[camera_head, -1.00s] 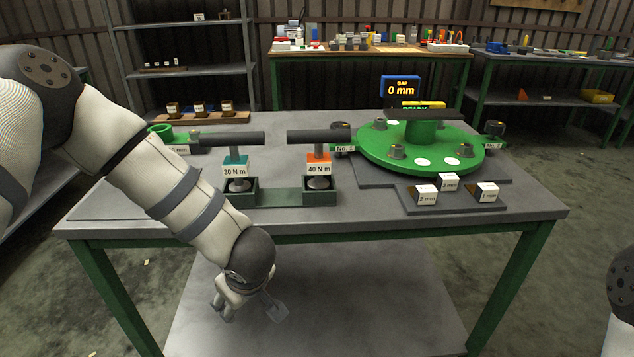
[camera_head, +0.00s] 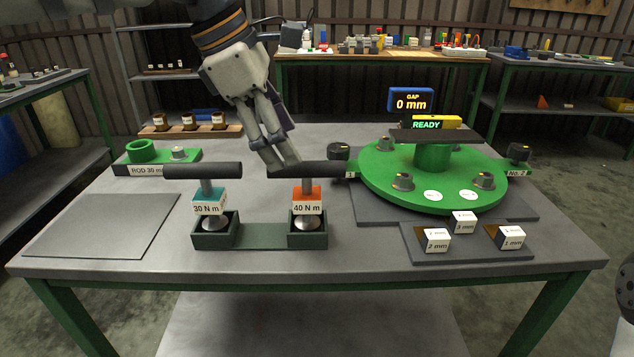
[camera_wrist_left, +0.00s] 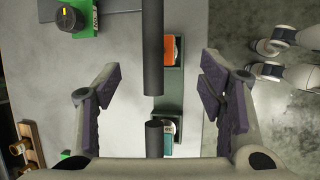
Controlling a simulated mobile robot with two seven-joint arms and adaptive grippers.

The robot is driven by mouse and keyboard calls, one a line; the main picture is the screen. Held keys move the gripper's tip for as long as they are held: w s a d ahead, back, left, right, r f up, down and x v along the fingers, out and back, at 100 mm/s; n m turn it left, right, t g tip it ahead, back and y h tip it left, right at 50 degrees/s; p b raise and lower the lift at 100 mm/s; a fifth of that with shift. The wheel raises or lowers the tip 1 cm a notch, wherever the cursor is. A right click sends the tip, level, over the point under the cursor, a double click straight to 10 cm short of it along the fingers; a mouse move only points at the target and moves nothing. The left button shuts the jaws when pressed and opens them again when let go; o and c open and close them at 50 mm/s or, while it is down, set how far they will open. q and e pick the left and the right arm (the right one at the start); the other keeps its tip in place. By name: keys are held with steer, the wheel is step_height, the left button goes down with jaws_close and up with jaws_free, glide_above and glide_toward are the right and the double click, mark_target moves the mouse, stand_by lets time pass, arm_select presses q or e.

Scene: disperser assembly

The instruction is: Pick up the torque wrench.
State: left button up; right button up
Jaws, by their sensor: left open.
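Two torque wrenches stand upright in dark green holders, each with a dark horizontal handle. The 30 N m wrench (camera_head: 209,196) has a teal block; the 40 N m wrench (camera_head: 306,200) has an orange one. My left gripper (camera_head: 284,165) points down at the left end of the 40 N m handle; its fingers overlap part of that handle. In the left wrist view my left gripper (camera_wrist_left: 160,78) is open and empty. The 40 N m handle (camera_wrist_left: 153,50) lies between the spread fingers, apart from both. The 30 N m handle (camera_wrist_left: 154,138) shows lower down.
A green round disperser (camera_head: 432,190) stands at the right, with a GAP display (camera_head: 410,100) behind. Spacer blocks (camera_head: 436,240) sit on a dark tray in front. A green rod gauge (camera_head: 142,152) is at the left. The grey mat (camera_head: 100,228) at front left is bare.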

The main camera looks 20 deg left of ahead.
mark_target(310, 164)
arm_select(q)
steer(key=x, duration=1.1)
steer(key=shift+d+f, duration=0.25)
steer(key=shift+d, duration=0.05)
steer(key=c, duration=1.4)
steer(key=shift+r, duration=0.1)
jaws_close()
arm_select(e)
steer(key=shift+s+f, duration=0.3)
steer(key=shift+s, duration=0.25)
arm_select(q)
steer(key=shift+r, duration=0.2)
step_height(310, 164, up, 2)
steer(key=shift+w+r, duration=0.1)
steer(key=shift+r, duration=0.05)
steer(key=s+d+r+p, duration=0.1)
steer(key=s+d+r, duration=0.1)
steer(key=s+r, duration=0.8)
steer(key=s, duration=0.4)
arm_select(e)
steer(key=shift+w+r+t, duration=0.4)
steer(key=shift+w+r, duration=0.7)
steer(key=shift+w, duration=0.1)
